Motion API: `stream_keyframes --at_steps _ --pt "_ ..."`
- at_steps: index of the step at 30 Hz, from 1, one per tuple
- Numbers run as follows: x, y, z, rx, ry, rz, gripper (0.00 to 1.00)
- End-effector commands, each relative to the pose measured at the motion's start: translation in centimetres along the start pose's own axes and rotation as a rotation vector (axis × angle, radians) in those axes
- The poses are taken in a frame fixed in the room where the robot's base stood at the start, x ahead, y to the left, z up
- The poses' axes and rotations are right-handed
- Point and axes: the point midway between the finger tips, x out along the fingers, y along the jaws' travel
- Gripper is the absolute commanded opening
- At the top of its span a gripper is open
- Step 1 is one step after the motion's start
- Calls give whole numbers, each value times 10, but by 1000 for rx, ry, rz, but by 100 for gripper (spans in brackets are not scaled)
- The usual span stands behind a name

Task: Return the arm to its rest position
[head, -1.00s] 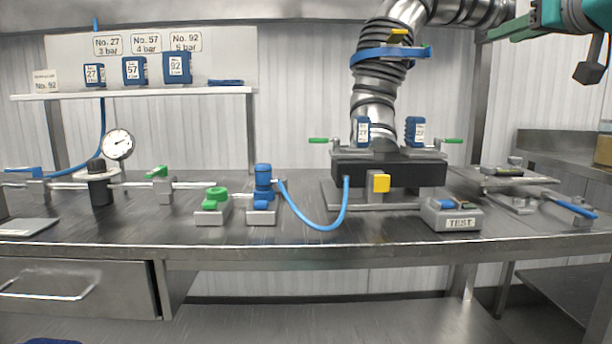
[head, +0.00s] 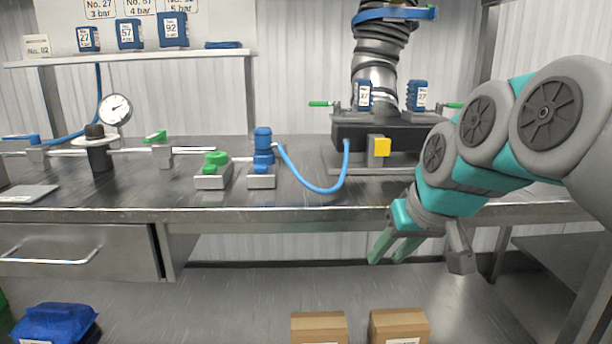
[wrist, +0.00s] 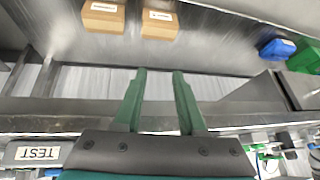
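My gripper (head: 385,254) hangs in front of the workbench's front edge, at the right of the head view, with its green fingers pointing down and to the left. The wrist view shows the two fingers (wrist: 158,88) spread apart with nothing between them. My teal and grey arm comes in from the right and covers the right part of the bench.
The steel workbench (head: 110,214) carries a black block (head: 400,134) with blue cartridges, a blue hose (head: 325,190), a pressure gauge (head: 116,108) and green valves (head: 213,165). Cardboard boxes (head: 320,328) and a blue bundle (head: 55,325) lie below. The TEST box (wrist: 38,153) shows in the wrist view.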

Motion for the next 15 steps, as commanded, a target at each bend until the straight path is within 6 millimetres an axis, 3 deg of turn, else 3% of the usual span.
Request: stream_keyframes --at_steps 1,3,9,12,15 --pt "15 -4 33 8 -73 9 40" --pt "32 -8 77 26 -170 22 40" --pt "62 -8 206 87 -435 83 40" --pt "67 -6 258 118 -539 113 40" --pt "68 -3 294 141 -610 137 40"
